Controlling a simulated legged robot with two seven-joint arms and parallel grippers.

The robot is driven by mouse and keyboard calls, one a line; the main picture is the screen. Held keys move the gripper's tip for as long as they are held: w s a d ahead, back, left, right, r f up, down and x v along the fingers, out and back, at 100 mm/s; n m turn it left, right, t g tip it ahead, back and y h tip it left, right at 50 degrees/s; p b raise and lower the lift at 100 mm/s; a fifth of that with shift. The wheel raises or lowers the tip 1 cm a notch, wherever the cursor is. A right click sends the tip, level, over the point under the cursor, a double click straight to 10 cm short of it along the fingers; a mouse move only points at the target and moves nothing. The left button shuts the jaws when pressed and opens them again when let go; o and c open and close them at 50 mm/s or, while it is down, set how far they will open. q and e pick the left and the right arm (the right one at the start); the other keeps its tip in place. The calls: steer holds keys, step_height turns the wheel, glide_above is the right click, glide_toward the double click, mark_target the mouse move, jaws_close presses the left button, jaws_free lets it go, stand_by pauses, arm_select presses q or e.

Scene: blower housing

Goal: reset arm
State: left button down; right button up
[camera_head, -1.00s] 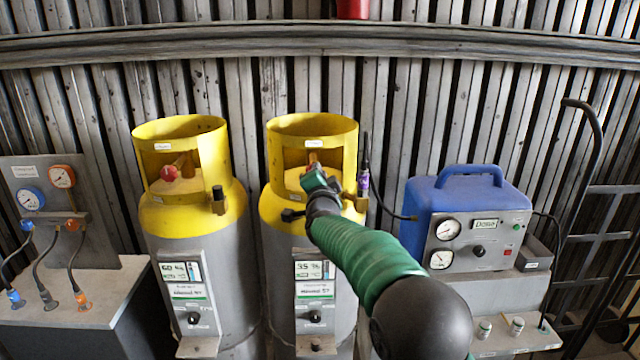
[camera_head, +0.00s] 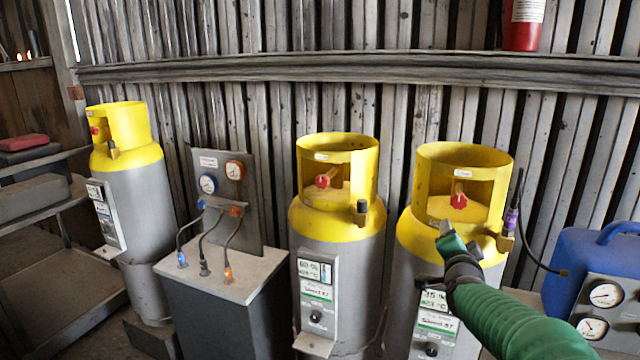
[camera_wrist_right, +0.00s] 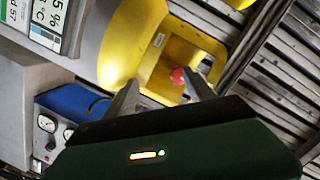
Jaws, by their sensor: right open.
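My right gripper (camera_head: 443,230) is at the front of the right yellow-topped cylinder (camera_head: 462,160), just below the opening in its collar. That cylinder's red valve knob (camera_head: 459,201) shows above the gripper. In the right wrist view, my right gripper (camera_wrist_right: 162,92) has its two grey fingers spread apart with nothing held between them. The red knob (camera_wrist_right: 178,76) appears beyond the fingers, inside the yellow collar. I cannot tell the exact gap between fingers and cylinder. My left gripper is not in view.
A second cylinder (camera_head: 337,215) stands left of the first, and a third (camera_head: 143,200) is farther left. A gauge panel (camera_head: 226,190) with hoses stands on a grey cabinet (camera_head: 225,275). A blue machine (camera_head: 585,250) is close on the right. A red extinguisher (camera_head: 522,28) hangs on the wall.

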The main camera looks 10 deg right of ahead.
steer(key=s+a+f+n+g+y, duration=0.3)
steer(key=s+a+f+n, duration=0.2)
steer(key=s+a+f, duration=0.5)
steer(key=s+a+f+n+g+y, duration=0.3)
steer(key=s+a+f+n+g, duration=0.15)
steer(key=a+f, duration=0.55)
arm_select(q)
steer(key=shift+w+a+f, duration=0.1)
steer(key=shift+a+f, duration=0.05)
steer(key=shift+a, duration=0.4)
arm_select(e)
steer(key=s+f+n+g, duration=0.2)
steer(key=s+f, duration=0.3)
steer(key=s, duration=0.4)
steer(key=s+a+f+n+g+y, duration=0.1)
steer(key=s+f, duration=0.4)
steer(key=s, duration=0.5)
steer(key=shift+s+f+n+g, duration=0.2)
steer(key=shift+f+n+g, duration=0.2)
steer(key=shift+n+g, duration=0.65)
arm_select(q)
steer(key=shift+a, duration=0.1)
arm_select(e)
steer(key=shift+a, duration=0.25)
